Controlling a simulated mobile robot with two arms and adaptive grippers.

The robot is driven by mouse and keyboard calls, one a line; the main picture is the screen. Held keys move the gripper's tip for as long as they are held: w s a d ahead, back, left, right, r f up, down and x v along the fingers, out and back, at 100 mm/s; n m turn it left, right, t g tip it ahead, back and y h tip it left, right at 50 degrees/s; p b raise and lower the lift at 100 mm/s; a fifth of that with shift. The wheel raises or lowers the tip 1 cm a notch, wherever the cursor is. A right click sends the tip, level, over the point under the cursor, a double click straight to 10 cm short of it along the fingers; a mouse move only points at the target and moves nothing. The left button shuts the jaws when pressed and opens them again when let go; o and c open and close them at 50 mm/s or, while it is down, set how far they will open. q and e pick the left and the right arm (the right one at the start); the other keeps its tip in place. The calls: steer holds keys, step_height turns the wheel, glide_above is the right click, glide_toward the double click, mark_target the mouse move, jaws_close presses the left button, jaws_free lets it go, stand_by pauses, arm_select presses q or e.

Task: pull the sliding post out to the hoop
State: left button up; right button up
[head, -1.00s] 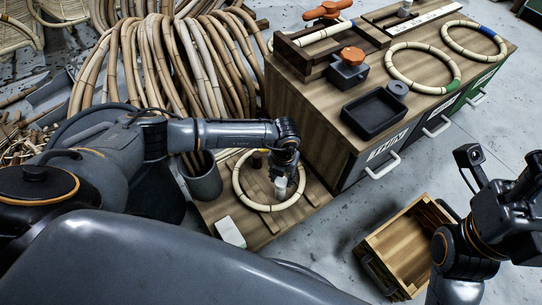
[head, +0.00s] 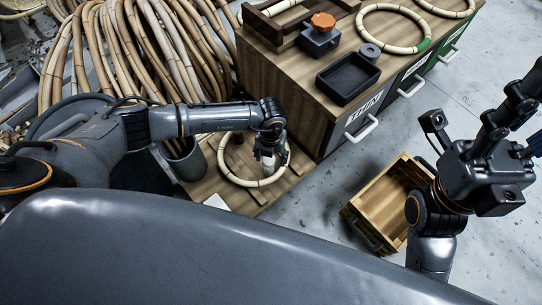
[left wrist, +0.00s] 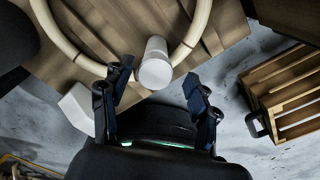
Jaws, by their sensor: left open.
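The pale rattan hoop (head: 232,176) lies on a low wooden board (head: 213,190) on the floor; part of it also shows in the left wrist view (left wrist: 196,28). A white cylindrical post (left wrist: 155,66) stands at the hoop's near side. I cannot tell whether it touches the hoop. It shows small in the head view (head: 268,161), partly hidden by my left gripper. My left gripper (left wrist: 156,92) is open, with the post just beyond and between its spread fingertips. My right gripper (head: 520,115) is raised at the right, far from the hoop; its finger opening is unclear.
A wooden cabinet (head: 290,105) with drawers stands behind the board, bearing hoops, a black tray (head: 348,80) and an orange-knobbed block (head: 320,38). A dark cup (head: 186,162) stands left of the hoop. A slatted crate (head: 372,200) is on the floor at right.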

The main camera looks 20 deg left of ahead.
arm_select(q)
step_height(320, 180, up, 12)
stand_by(0.4)
steer(key=shift+d+f, duration=0.1)
stand_by(0.3)
